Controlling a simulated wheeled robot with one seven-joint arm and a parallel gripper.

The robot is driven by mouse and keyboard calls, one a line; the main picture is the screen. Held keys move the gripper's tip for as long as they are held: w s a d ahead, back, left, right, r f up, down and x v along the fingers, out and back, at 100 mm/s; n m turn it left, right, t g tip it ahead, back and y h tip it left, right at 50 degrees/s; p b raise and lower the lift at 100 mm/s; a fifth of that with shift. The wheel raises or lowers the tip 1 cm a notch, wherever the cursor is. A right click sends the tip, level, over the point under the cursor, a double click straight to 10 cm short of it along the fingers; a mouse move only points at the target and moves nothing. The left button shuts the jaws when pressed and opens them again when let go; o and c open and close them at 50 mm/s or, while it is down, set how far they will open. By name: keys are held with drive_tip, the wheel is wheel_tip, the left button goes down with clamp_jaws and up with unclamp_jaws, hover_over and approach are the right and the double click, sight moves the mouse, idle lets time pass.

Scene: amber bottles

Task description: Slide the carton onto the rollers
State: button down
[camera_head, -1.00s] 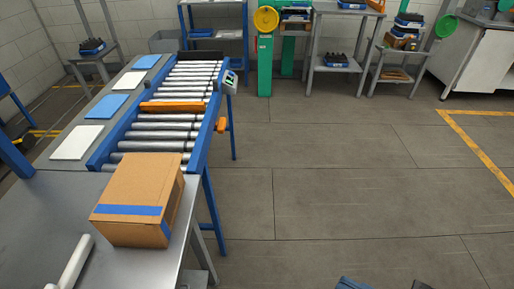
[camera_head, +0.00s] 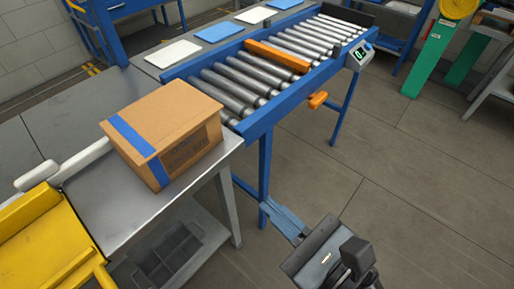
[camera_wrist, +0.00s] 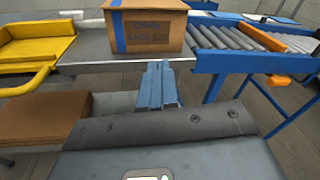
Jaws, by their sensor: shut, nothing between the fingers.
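The brown carton (camera_head: 165,125) with blue tape sits on the grey metal table (camera_head: 95,195), at the end beside the roller conveyor. It also shows in the wrist view (camera_wrist: 146,27), with dark print on its facing side. The silver rollers (camera_head: 232,90) run in a blue frame away to the upper right. An orange bar (camera_head: 277,57) lies across them. My gripper (camera_head: 272,208) is in front of the conveyor's near leg, low and apart from the carton. In the wrist view my gripper (camera_wrist: 158,72) is shut and empty, pointing toward the table edge below the carton.
A yellow tray-like piece (camera_head: 45,225) stands at the table's left end, with a white bar (camera_head: 85,157) near it. A dark crate (camera_head: 175,250) is under the table. Blue and white panels (camera_head: 220,32) lie behind the rollers.

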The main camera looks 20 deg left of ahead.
drive_tip(key=a+r+m+g+y, duration=0.1)
drive_tip(key=a+r+g+y, duration=0.1)
drive_tip(key=a, duration=0.2)
approach(177, 141)
drive_tip(key=x, duration=0.7)
drive_tip(key=shift+s+p, duration=0.1)
drive_tip(key=shift+p, duration=0.3)
drive_tip(key=shift+a+r, duration=0.15)
drive_tip(key=shift+a, duration=0.15)
drive_tip(key=shift+p+x, duration=0.7)
drive_tip(key=shift+x, duration=0.75)
drive_tip(key=shift+d, duration=0.1)
